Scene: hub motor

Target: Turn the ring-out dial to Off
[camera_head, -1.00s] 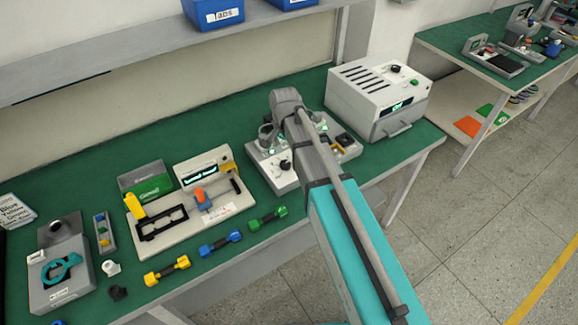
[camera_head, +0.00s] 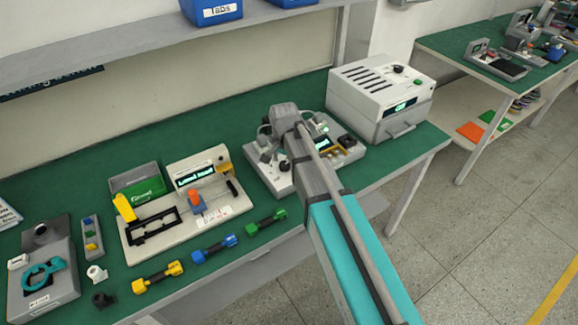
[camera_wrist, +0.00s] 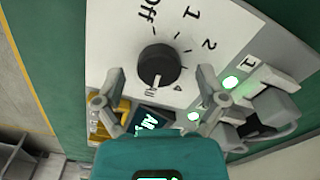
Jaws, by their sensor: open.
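The ring-out dial (camera_wrist: 160,64) is a round black knob on a pale panel (camera_wrist: 108,30) in the wrist view. Its white mark points to the bottom of the picture, away from the label Off (camera_wrist: 148,12) at the top. The labels 1 and 2 lie to the right of Off. My gripper (camera_wrist: 161,78) is open, one finger at each side of the dial, with visible gaps; I cannot tell its height above the panel.
A lit green button (camera_wrist: 230,82) and grey clamp-like parts lie right of the dial. A small screen (camera_wrist: 150,121) is below, partly covered by my gripper. A white box with a handle (camera_head: 378,92) stands behind right. A fixture (camera_head: 135,258) and several dumbbell-shaped parts lie left.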

